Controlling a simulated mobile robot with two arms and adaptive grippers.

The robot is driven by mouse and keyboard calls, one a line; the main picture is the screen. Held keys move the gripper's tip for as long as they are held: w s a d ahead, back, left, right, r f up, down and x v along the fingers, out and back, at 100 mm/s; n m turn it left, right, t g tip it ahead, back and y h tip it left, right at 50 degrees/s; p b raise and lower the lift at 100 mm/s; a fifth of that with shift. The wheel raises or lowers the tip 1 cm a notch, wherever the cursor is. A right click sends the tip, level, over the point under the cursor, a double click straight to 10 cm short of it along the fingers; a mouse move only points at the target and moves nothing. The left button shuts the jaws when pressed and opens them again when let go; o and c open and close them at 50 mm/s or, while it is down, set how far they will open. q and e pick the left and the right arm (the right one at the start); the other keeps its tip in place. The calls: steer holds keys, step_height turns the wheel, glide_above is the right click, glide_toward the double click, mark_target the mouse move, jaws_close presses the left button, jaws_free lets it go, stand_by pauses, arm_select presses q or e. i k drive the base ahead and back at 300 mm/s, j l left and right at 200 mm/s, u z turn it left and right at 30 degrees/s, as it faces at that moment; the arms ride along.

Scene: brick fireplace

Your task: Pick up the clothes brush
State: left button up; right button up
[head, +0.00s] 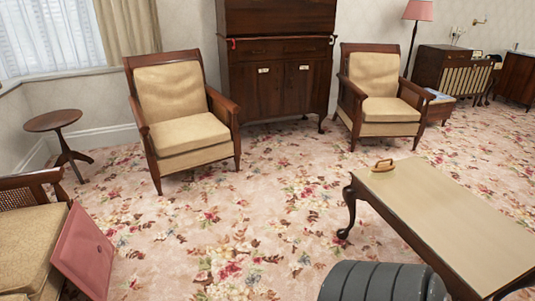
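A small brown brush (383,165), which looks like the clothes brush, lies on the near-left part of the long coffee table's far end. The coffee table (450,215) has a pale beige top and dark curved wooden legs. The brush is small in the head view, so its bristles cannot be made out. Neither of my grippers is in view, and nothing is seen touching the brush.
Two beige armchairs (185,125) (380,92) flank a dark wooden cabinet (280,75). A round side table (55,121) stands at left. A pink panel (85,252) leans by a seat (28,245). Open floral carpet (235,230) lies left of the coffee table.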

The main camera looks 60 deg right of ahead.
mark_target(383, 171)
steer(key=z, duration=2.75)
